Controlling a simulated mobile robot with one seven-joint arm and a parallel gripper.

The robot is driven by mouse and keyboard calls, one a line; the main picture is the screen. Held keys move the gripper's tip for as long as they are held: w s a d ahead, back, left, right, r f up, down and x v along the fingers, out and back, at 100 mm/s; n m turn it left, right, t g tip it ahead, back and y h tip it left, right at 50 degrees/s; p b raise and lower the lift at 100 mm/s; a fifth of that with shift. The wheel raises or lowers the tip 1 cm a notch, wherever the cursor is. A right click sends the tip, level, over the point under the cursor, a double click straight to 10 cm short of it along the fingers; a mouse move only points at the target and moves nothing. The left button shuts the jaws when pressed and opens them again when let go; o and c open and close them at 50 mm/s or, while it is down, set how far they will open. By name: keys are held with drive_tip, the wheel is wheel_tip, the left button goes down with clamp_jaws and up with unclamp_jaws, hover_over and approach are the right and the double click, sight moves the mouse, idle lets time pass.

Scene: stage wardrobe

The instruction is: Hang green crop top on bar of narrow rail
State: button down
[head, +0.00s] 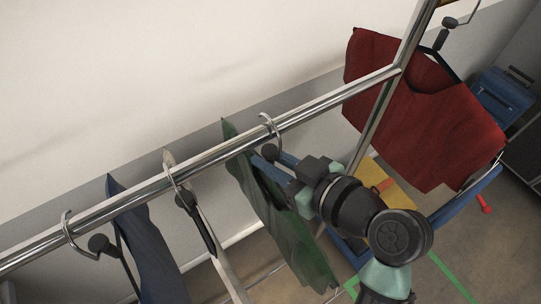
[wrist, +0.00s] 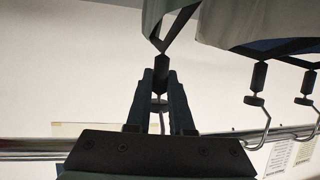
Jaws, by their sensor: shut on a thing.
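The green crop top (head: 282,220) hangs from a black hanger with a metal hook (head: 267,118). My gripper (head: 281,160) is shut on the black neck of this hanger, just below the hook. In the head view the hook curves over the bar (head: 332,104) of the rail; I cannot tell whether it bears on the bar. In the wrist view, which is upside down, the fingers (wrist: 161,85) close around the hanger neck (wrist: 160,68), with part of the hook between them. The bar (wrist: 30,148) passes behind the gripper body there.
A grey-white garment (head: 215,245) and a blue garment (head: 145,240) hang on the same bar to the left. A red top (head: 428,120) hangs on a hanger at the right, past the rail's upright (head: 372,135). A blue case (head: 503,95) stands at the far right.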

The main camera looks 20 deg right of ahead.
drive_tip(key=c, duration=0.7)
unclamp_jaws()
drive_tip(key=b+v, duration=0.2)
drive_tip(key=v, duration=1.1)
drive_tip(key=shift+b, duration=0.4)
